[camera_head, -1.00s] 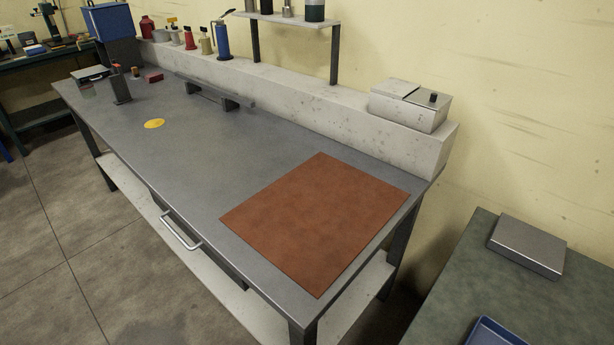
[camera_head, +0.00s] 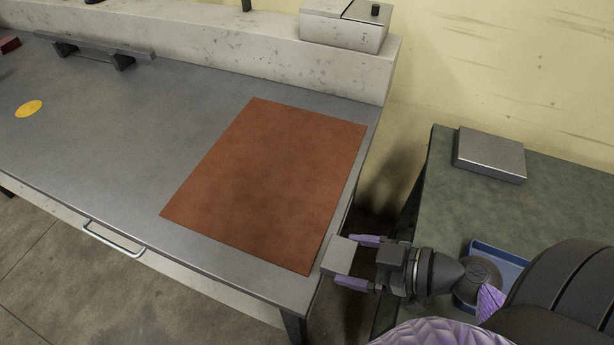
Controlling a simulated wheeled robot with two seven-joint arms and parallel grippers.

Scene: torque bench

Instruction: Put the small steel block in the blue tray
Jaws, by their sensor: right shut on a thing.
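My right gripper (camera_head: 355,262) is shut on the small steel block (camera_head: 340,255), a plain grey block between its two purple fingers. The gripper holds it by the right front corner of the grey workbench, near the gap between the two tables. The blue tray (camera_head: 478,246) lies on the green side table to the right of the gripper. My right arm covers much of the tray, and its inside is mostly hidden. My left gripper is not in view.
The brown mat (camera_head: 270,185) lies bare on the workbench (camera_head: 110,150). A flat steel box (camera_head: 490,155) stands at the back of the green side table (camera_head: 440,200). A metal box (camera_head: 345,25) sits on the concrete ledge (camera_head: 200,45). A drawer handle (camera_head: 113,240) sticks out in front.

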